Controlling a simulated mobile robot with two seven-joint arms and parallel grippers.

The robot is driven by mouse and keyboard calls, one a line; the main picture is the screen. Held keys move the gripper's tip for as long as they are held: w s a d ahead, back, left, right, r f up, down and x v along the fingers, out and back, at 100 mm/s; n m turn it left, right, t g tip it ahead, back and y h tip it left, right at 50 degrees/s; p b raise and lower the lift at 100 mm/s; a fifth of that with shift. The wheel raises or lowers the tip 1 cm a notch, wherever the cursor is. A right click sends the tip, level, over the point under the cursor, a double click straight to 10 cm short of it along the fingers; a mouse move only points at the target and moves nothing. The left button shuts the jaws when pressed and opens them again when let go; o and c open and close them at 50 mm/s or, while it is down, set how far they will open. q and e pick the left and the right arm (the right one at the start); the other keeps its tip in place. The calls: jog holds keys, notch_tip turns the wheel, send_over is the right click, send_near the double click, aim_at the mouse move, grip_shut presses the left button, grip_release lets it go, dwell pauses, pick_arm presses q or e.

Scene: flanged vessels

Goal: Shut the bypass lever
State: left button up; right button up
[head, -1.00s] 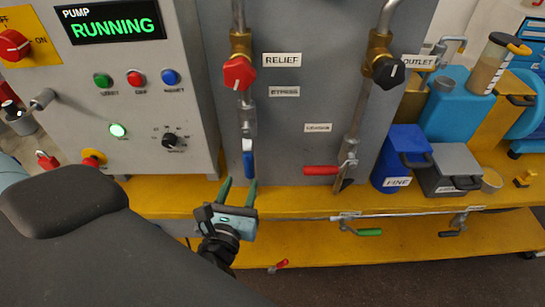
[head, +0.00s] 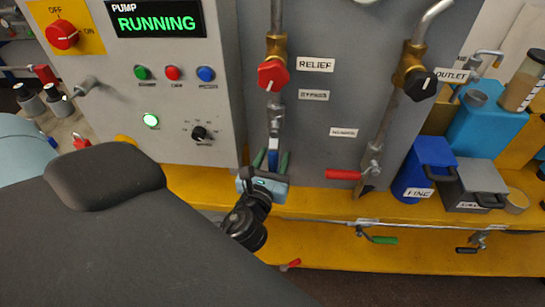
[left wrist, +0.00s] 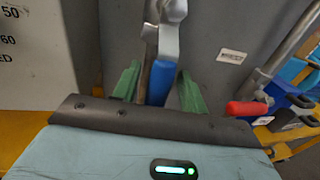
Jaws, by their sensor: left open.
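The bypass lever is a blue-sleeved handle (head: 273,152) hanging straight down from a metal valve on the pipe, near the BYPASS label (head: 314,95). It also shows in the left wrist view as a blue handle (left wrist: 161,82) below its silver valve end. My left gripper (head: 271,158) is open, with its green fingers on either side of the blue handle. In the left wrist view the fingers (left wrist: 158,76) stand apart from the handle, with a gap on each side. The handle's lower end is hidden behind the gripper body. My right gripper is not in view.
A red relief knob (head: 273,74) sits above on the same pipe. A red lever (head: 343,174) points left from the drain valve at the right. The control panel (head: 170,100) stands to the left. A yellow shelf (head: 320,205) runs below, with a green-handled lever (head: 384,240) under it.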

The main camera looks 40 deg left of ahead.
pick_arm(q)
jog(key=c, duration=0.9)
grip_shut()
jog(key=shift+a, duration=0.1)
